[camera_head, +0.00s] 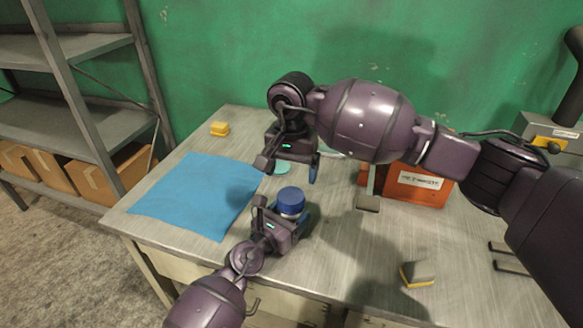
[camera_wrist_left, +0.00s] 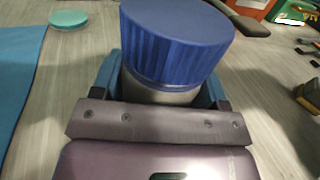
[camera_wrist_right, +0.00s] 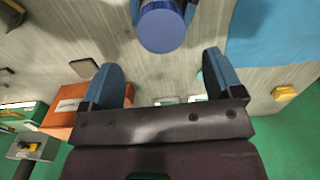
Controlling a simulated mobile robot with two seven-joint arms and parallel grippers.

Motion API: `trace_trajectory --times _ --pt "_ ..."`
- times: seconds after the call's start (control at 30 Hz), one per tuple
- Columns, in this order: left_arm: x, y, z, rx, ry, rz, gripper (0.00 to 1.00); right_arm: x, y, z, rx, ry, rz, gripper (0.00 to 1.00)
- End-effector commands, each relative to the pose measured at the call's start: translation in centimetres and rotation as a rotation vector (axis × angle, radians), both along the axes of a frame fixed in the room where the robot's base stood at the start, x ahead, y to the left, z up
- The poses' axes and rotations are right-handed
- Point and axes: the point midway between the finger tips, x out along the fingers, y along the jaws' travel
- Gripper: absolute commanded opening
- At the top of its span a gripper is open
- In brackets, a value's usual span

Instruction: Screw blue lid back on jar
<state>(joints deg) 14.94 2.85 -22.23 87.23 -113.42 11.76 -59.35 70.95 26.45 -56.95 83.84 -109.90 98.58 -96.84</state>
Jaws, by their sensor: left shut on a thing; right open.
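The jar with its blue lid (camera_head: 291,200) stands upright near the front of the table. The lid sits on top of the jar, and in the left wrist view the ribbed blue lid (camera_wrist_left: 178,40) covers the metallic jar body (camera_wrist_left: 160,88). I cannot tell how tight it is. My left gripper (camera_head: 285,222) is shut around the jar body below the lid. My right gripper (camera_head: 292,170) is open and empty, above and behind the jar. In the right wrist view the lid (camera_wrist_right: 162,28) lies beyond the open fingers (camera_wrist_right: 160,80).
A blue cloth (camera_head: 195,195) lies left of the jar. A teal disc (camera_wrist_left: 69,19) lies behind it. A yellow block (camera_head: 219,128) is at the back left, and an orange box (camera_head: 418,186) stands at the right. A grey and yellow block (camera_head: 417,273) lies at the front right.

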Motion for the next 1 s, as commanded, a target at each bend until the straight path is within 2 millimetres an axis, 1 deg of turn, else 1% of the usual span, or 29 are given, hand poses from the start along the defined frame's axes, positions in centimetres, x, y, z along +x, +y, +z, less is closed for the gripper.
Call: trace_trajectory --times 0.17,0.4,0.6,0.73,1.0 --pt "0.0 0.0 0.0 0.001 -0.001 0.0 0.01 -0.1 0.0 -1.6 -0.001 0.004 -0.001 0.86" --pt "0.0 0.0 0.0 0.001 -0.001 0.0 0.01 -0.1 0.1 -5.0 0.0 0.004 -0.002 0.86" --pt "0.0 0.0 0.0 0.001 -0.001 0.0 0.01 0.0 0.0 -7.1 0.001 0.002 -0.002 0.86" --pt "0.0 0.0 0.0 0.001 -0.001 0.0 0.01 0.0 0.0 -7.7 0.002 0.002 -0.002 0.86" --pt "0.0 0.0 0.0 0.001 -0.001 0.0 0.01 0.0 0.0 -7.9 0.0 0.0 -0.001 0.86"
